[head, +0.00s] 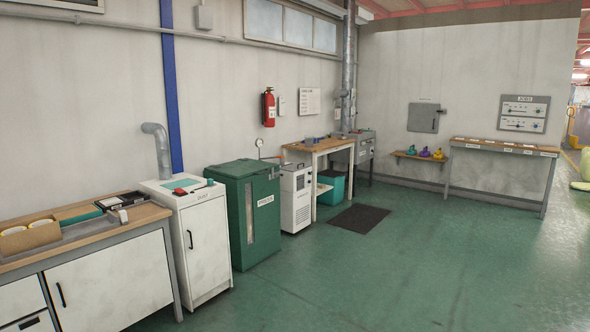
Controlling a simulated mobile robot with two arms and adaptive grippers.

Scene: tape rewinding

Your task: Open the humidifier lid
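A green cabinet (235,215) stands on the floor against the left wall, with a flat green lid (240,168) on top that looks shut. It has a tall window strip in its front and a small white label too blurred to read surely. It looks most like the humidifier, but I cannot confirm this. A round gauge (259,143) stands up at its back right. Neither of my grippers is in view.
A white cabinet (208,252) marked "DUST" stands left of it, and a smaller white unit (296,200) right of it. A workbench (110,272) is at the lower left. A dark mat (359,218) lies on the floor. The green floor (400,275) in front is clear.

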